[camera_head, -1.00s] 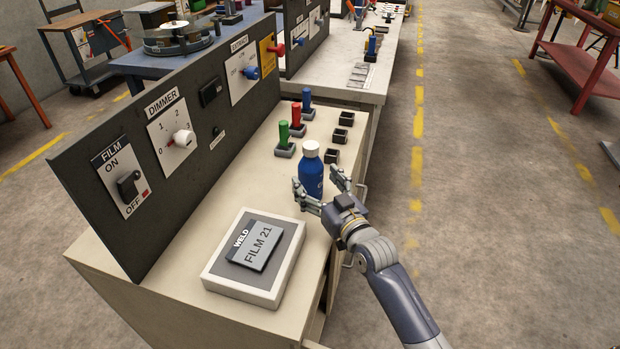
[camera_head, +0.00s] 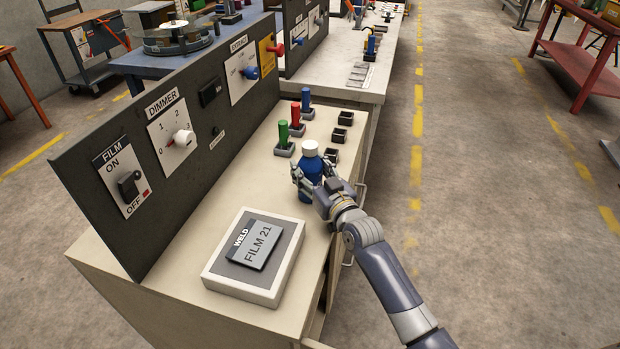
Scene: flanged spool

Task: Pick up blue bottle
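The blue bottle (camera_head: 309,180) with a white cap stands upright on the beige bench top, near its right edge. My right gripper (camera_head: 312,169) reaches in from the lower right, with one finger on the left side of the bottle and the other on its right side. The fingers and hand hide part of the bottle's body. I cannot tell whether the fingers press on it or stand slightly apart from it. My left gripper is not in view.
Green (camera_head: 283,135), red (camera_head: 295,114) and blue (camera_head: 306,99) pegs stand in holders behind the bottle, beside several black sockets (camera_head: 345,118). A white-framed FILM 21 box (camera_head: 252,285) lies in front. A dark switch panel (camera_head: 110,200) rises along the left.

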